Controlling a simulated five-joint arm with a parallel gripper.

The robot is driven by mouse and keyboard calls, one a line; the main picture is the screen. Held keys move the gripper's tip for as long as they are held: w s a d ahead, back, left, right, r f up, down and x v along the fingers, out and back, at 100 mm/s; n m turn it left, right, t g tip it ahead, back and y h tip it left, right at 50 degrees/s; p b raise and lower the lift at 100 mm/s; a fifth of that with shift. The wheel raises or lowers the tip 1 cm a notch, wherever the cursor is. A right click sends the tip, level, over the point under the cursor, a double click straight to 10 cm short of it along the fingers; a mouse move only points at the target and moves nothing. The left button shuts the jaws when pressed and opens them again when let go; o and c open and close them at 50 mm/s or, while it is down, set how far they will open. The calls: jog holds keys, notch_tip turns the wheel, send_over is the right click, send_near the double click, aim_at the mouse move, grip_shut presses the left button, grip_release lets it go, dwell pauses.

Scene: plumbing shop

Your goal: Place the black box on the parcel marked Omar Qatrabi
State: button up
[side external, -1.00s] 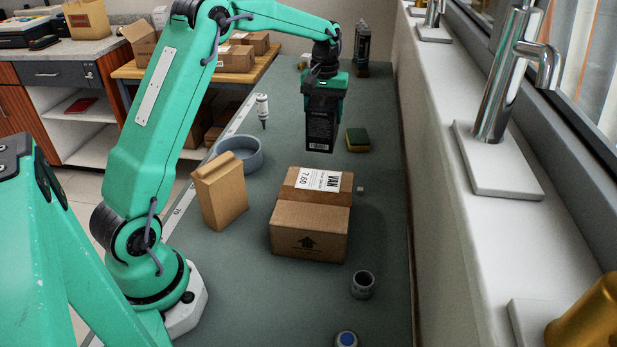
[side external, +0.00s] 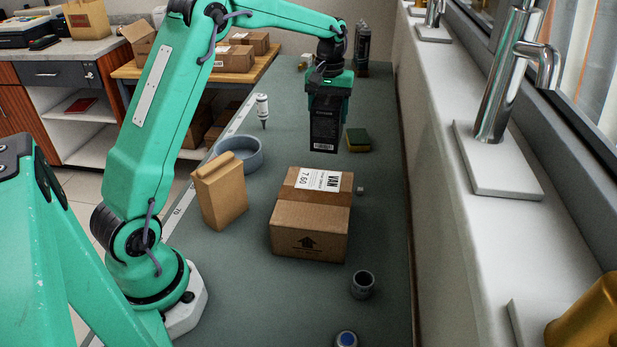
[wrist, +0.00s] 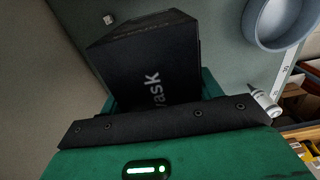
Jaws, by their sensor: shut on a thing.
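The black box (side external: 324,128) hangs upright from my gripper (side external: 329,92), held above the bench. In the wrist view the box (wrist: 150,62) shows white lettering ending in "ask", and my gripper (wrist: 165,122) is shut on it. A brown cardboard parcel (side external: 309,228) lies on the bench, nearer the camera than the held box and apart from it. Its top label reads "VAN" and "7.60"; the smaller print, including any name, is too small to read. An arrow is printed on its front side.
On the grey bench (side external: 250,290) stand a tan carton (side external: 220,196), a grey bowl (side external: 247,154), a white bottle (side external: 262,108), a sponge (side external: 358,140), a grey pipe fitting (side external: 363,285) and a blue-topped item (side external: 346,339). A window ledge (side external: 465,210) with taps borders the right side.

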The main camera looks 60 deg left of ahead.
jog(key=s+d+r, duration=0.3)
jog(key=s+d, duration=0.1)
jog(key=d, duration=0.3)
jog(key=s+d+r, duration=0.3)
jog(key=d+r, duration=0.1)
jog(key=d, duration=0.4)
jog(key=s+d+r, duration=0.3)
jog(key=s+d, duration=0.7)
jog(key=s, duration=0.4)
jog(key=w+a+f, duration=0.6)
jog(key=a+f, duration=0.1)
jog(key=a, duration=0.3)
jog(key=shift+w+a, duration=0.2)
jog(key=shift+f, duration=2)
jog(key=shift+f, duration=0.1)
jog(key=o, duration=1.1)
jog(key=shift+o, duration=0.2)
